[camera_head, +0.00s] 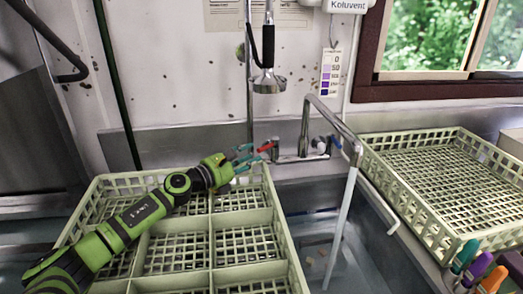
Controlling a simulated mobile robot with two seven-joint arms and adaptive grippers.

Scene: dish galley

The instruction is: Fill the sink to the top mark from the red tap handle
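The red tap handle (265,146) sits at the left of the chrome tap (306,140), behind the sink. My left gripper (247,158) reaches in from the left over the pale green rack, with its teal fingers apart and empty. The fingertips are just left of the red handle; I cannot tell whether they touch it. A blue handle (337,142) is on the tap's right side. A pale stream (341,226) runs from the spout down into the steel sink (375,262). Water seems to lie in the sink; no top mark is readable. My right gripper is not in view.
A divided pale green rack (280,222) covers the sink's left side. An empty pale green crate (400,192) stands right. Several coloured handles (478,268) stick up at lower right. A spray head (269,83) hangs above the tap, left of a wall chart (330,72).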

